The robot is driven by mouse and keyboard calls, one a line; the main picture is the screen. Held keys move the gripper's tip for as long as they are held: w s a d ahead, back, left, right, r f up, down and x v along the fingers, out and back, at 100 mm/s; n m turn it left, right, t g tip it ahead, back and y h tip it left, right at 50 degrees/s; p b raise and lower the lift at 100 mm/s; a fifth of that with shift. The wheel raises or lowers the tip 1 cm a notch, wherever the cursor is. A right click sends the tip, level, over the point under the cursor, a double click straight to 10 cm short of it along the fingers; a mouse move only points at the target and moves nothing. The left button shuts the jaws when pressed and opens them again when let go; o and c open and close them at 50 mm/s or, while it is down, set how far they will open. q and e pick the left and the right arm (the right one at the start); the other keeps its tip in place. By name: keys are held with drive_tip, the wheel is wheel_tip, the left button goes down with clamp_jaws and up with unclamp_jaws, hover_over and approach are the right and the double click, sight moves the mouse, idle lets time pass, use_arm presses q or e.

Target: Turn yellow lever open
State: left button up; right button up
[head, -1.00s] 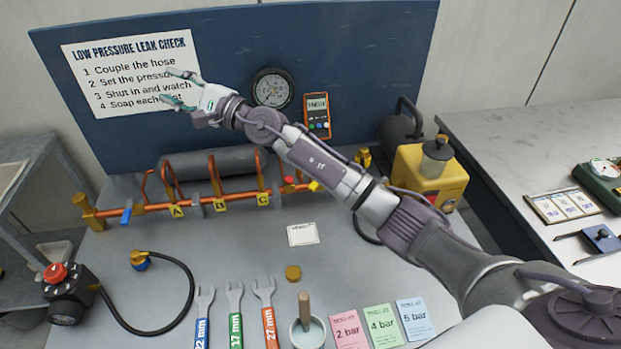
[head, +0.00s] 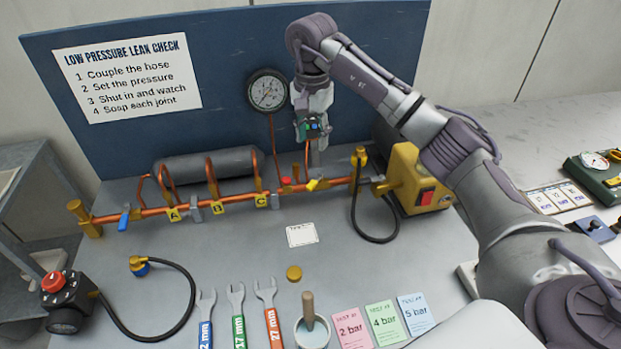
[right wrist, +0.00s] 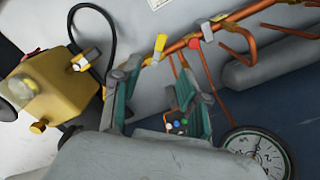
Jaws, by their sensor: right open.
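The yellow lever (head: 318,184) is a small handle on the copper pipe (head: 238,203), right of the red knob (head: 286,181). It slants slightly, up to the right. In the right wrist view the lever (right wrist: 157,48) shows beyond my fingertips. My right gripper (head: 314,148) points down above the pipe, over the lever and apart from it in the picture. In the right wrist view its two fingers (right wrist: 162,92) are spread with nothing between them. My left gripper is not in view.
A pressure gauge (head: 268,90) hangs on the blue board behind. A yellow pump (head: 410,180) with a black hose stands right of the lever. Wrenches, a cup (head: 312,331) and coloured cards lie in front. The bench between is mostly clear.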

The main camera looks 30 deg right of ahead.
sight(311, 184)
wheel_tip(311, 184, down, 13)
drive_tip(key=shift+f+p, duration=0.1)
drive_tip(key=shift+p, duration=0.9)
clamp_jaws()
